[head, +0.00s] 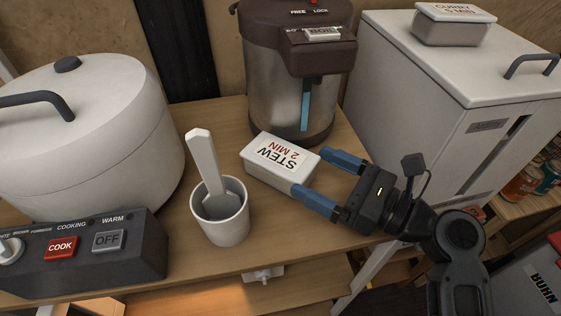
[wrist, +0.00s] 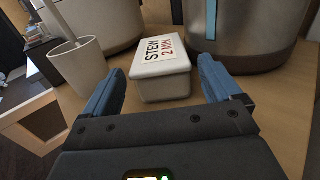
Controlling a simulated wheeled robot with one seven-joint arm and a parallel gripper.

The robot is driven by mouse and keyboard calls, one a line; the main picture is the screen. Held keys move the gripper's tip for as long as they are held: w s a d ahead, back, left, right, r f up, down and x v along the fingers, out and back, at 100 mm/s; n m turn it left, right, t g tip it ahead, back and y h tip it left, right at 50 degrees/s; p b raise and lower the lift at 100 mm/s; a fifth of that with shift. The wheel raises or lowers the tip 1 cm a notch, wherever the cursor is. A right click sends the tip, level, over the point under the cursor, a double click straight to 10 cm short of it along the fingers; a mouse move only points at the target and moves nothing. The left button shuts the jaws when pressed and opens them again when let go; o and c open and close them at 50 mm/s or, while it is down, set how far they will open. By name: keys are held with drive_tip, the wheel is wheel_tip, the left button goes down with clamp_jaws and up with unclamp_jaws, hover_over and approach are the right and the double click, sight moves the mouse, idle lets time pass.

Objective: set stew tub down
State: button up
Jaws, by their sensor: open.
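The stew tub (head: 279,163) is a white lidded box labelled "STEW 2 MIN". It rests flat on the wooden counter, in front of the steel water dispenser and right of the white cup. My gripper (head: 318,176) is open at the tub's right end in the head view, with blue fingers apart. In the wrist view the tub (wrist: 161,72) sits just ahead of and between the spread fingers (wrist: 160,88), with visible gaps at both sides. Nothing is held.
A white cup (head: 222,222) with a paddle stands left of the tub. A large white cooker (head: 85,130) is at left, a water dispenser (head: 292,90) behind. A white cabinet (head: 440,110) at right carries a curry tub (head: 455,27). The counter's front edge (head: 215,278) is close.

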sight(285, 157)
drive_tip(key=x, duration=0.7)
drive_tip(key=shift+a, duration=0.2)
drive_tip(key=c, duration=1.1)
drive_tip(key=shift+r, duration=0.1)
